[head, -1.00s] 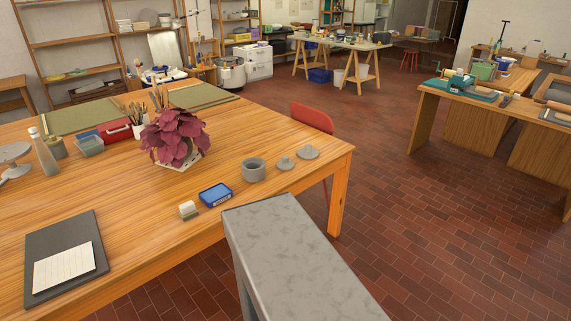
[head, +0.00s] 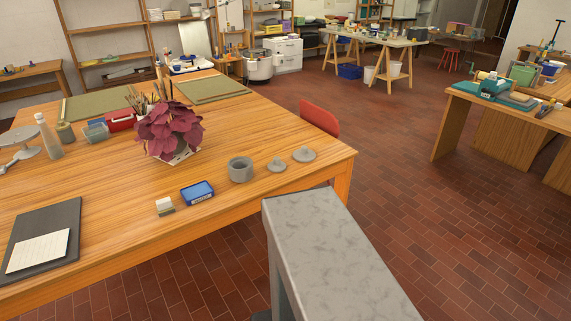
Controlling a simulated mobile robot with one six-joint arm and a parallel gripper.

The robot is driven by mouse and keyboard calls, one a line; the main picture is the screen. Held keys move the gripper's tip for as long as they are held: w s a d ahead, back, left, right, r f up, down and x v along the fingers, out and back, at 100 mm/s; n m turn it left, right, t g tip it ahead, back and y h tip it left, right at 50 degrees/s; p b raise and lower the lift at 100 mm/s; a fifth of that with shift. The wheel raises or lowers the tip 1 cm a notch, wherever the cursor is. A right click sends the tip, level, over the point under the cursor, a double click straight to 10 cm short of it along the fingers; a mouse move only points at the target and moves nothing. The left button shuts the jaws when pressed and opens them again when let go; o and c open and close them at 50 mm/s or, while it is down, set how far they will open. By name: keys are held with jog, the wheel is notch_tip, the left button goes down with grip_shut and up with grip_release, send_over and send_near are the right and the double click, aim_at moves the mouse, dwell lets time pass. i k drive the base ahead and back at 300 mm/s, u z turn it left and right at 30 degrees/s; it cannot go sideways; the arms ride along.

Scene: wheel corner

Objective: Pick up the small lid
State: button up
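Two grey lids with knobs lie near the right end of the wooden table (head: 110,200). The small lid (head: 277,166) is the left one of the two, and the larger lid (head: 304,155) lies just to its right. A grey round pot (head: 241,170) stands to the left of the small lid, apart from it. My gripper does not show in the head view. A large grey part in the front, likely my own body, hides some floor near the table's right front.
A blue box (head: 197,193) and a small block (head: 165,206) lie left of the pot. A red-leaved plant (head: 170,130) stands behind them. A red chair (head: 320,118) is at the table's far right edge. The brick floor (head: 400,150) to the right is clear.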

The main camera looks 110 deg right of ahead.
aim_at(277, 165)
jog(key=u, duration=0.05)
jog(key=k, duration=1.05)
jog(key=z, duration=1.75)
jog(key=i, duration=0.55)
jog(key=z, duration=0.15)
